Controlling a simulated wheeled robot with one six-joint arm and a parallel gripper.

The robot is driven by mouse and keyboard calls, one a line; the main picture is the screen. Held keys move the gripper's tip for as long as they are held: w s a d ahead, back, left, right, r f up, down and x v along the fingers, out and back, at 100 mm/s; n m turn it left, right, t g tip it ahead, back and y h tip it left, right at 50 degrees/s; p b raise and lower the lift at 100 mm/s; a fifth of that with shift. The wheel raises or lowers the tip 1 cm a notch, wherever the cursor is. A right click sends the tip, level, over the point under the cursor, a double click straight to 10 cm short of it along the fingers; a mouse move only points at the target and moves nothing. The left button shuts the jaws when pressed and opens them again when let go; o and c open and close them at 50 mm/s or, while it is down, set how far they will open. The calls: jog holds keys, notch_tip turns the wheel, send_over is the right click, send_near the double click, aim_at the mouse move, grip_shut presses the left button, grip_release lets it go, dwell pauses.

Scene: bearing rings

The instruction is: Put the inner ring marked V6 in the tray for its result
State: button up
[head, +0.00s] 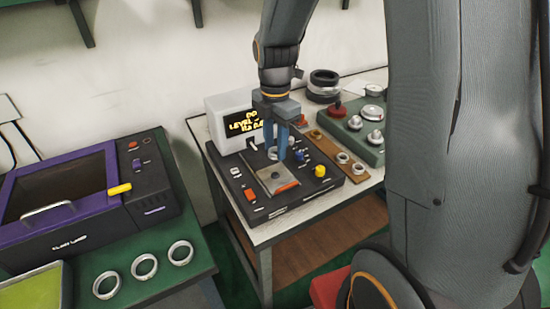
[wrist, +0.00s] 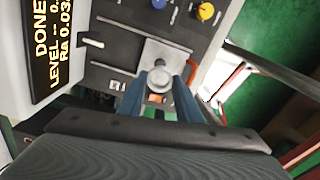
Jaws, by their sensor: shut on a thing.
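My gripper (head: 284,152) has blue fingers and is shut on a small metal ring (wrist: 158,80), the inner ring, over the metal plate (head: 272,182) of a black measuring device (head: 255,205). In the wrist view the ring sits between the fingertips, in front of the plate (wrist: 165,50). I cannot tell whether it touches the plate. No V6 mark is readable on it. The device's screen (wrist: 50,35) shows "DONE", "LEVEL" and "Ra 0.03", partly cut off. I cannot pick out a result tray by label.
A brown board (head: 328,148) with small rings and a green box (head: 350,133) with metal parts lie right of the device. Dark rings (head: 323,85) are stacked behind. Three larger rings (head: 144,266) lie on the green table, near a purple-framed machine (head: 55,190) and a green-lined tray (head: 35,288).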

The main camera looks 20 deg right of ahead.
notch_tip(320, 180, up, 7)
jog(key=p, duration=0.4)
dwell(0.7)
